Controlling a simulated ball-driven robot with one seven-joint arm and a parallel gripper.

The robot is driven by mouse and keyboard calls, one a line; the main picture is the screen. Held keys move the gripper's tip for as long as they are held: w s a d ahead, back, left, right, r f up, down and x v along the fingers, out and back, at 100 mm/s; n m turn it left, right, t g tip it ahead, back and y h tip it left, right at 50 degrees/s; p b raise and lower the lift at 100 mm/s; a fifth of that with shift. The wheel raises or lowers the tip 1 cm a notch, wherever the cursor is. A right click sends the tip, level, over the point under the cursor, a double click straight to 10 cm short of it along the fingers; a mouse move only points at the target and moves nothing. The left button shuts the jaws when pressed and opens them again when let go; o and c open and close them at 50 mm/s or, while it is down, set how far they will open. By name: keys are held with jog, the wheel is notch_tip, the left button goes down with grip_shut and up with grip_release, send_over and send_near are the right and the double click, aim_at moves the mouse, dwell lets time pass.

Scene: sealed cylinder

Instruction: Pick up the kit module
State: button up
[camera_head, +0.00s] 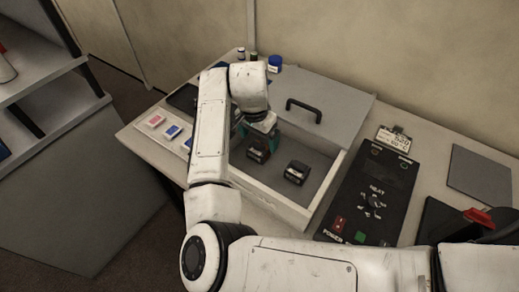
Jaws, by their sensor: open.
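My arm reaches over a grey open-topped box (273,205) on the bench. My gripper (262,137) points down at the box's inside and is open. A dark block with a pale label (258,155) is right below or between the fingers; I cannot tell whether they touch it. A second small black block with a pale label (297,172) lies on the box floor to the right, apart from the gripper. I cannot tell which block is the kit module. My wrist hides part of the box's left side.
A grey lid with a black handle (304,109) lies behind the box's open part. A black control panel (372,198) with a knob and switches is at right. Red and blue cards (172,131) lie at left. A blue-capped container (275,62) stands at the back.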

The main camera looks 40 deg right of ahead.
aim_at(258, 144)
jog(key=shift+d+f+p, duration=0.15)
jog(key=shift+f+p, duration=0.3)
jog(key=shift+f, duration=2.25)
jog(key=shift+c, duration=0.2)
jog(key=c, duration=1.1)
jog(key=shift+r, duration=0.15)
